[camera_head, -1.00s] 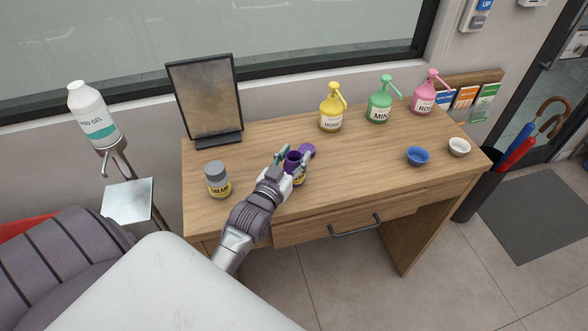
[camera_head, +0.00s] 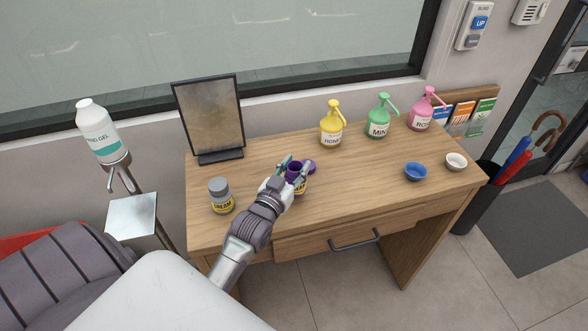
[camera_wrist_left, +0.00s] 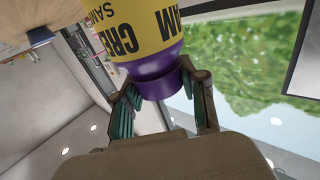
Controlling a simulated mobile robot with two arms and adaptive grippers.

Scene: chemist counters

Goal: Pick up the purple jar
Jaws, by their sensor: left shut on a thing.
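My left gripper (camera_head: 288,168) is shut on the jar. In the left wrist view the jar (camera_wrist_left: 153,77) sits between the fingers of my left gripper (camera_wrist_left: 160,98), purple part held and yellow label beyond. My right gripper is not in view.
On the desk (camera_head: 350,195) stand a grey-capped cream jar (camera_head: 221,196), a dark framed panel (camera_head: 209,115), yellow (camera_head: 331,126), green (camera_head: 378,120) and pink (camera_head: 422,112) pump bottles, a blue bowl (camera_head: 415,172) and a white bowl (camera_head: 456,161). The middle right of the desktop is clear.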

